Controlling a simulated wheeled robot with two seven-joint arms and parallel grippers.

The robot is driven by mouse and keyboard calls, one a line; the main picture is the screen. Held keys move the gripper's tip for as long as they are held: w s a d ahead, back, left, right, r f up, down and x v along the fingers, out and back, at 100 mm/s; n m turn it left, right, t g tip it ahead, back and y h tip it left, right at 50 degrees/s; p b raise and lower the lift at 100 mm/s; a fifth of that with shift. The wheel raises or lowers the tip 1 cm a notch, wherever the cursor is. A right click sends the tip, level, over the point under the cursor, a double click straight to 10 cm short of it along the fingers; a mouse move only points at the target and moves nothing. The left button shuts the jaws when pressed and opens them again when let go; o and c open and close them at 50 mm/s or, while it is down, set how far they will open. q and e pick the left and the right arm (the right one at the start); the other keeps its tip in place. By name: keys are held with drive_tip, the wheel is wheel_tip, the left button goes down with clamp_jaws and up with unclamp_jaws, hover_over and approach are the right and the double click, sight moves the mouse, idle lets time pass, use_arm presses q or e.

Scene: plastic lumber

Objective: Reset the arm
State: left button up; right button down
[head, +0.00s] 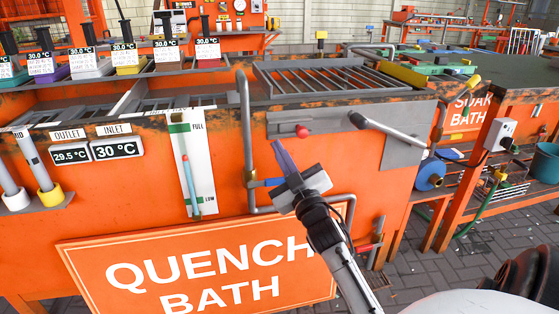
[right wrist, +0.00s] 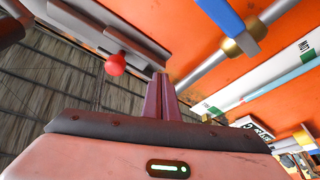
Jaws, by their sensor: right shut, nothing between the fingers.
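My right gripper (head: 284,157) is in front of the orange quench bath (head: 240,155), near its front wall. Its fingers point up and to the left in the head view and are shut with nothing between them. In the right wrist view the shut fingers (right wrist: 162,92) show at the middle, close to a red knob (right wrist: 115,64). I cannot tell whether they touch anything. My left gripper is not in view.
A grey pipe (head: 244,110) with a blue-handled valve (head: 266,183) runs beside the gripper. The red knob (head: 302,131) and a grey lever (head: 385,130) are on the wall. A "QUENCH BATH" sign (head: 90,262) is below. Paved floor is at the lower right.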

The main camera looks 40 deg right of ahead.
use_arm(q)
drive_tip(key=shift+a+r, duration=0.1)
use_arm(e)
drive_tip(key=shift+r, duration=0.35)
drive_tip(key=shift+a, duration=0.1)
drive_tip(key=s+a+f+g+y, duration=0.3)
drive_tip(key=s+a+f, duration=0.2)
drive_tip(key=a+f, duration=0.4)
drive_tip(key=s+a+f+g+y, duration=0.3)
drive_tip(key=s+a+f+y, duration=0.15)
drive_tip(key=a+f, duration=0.45)
drive_tip(key=s+a+f+g+y, duration=0.3)
drive_tip(key=s+a+f, duration=0.2)
drive_tip(key=a+f, duration=0.4)
drive_tip(key=s+a+f+n+g+y, duration=0.1)
drive_tip(key=s+a+f+g+y, duration=0.15)
drive_tip(key=s+a, duration=0.65)
use_arm(q)
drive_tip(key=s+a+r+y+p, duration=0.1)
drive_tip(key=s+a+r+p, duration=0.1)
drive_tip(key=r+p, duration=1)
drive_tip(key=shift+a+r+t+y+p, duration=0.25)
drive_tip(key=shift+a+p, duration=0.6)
drive_tip(key=shift+p, duration=3.5)
use_arm(e)
drive_tip(key=d+r+h, duration=0.2)
drive_tip(key=d+r, duration=0.2)
drive_tip(key=r, duration=0.9)
drive_tip(key=shift+s+r, duration=0.15)
drive_tip(key=shift+s, duration=0.25)
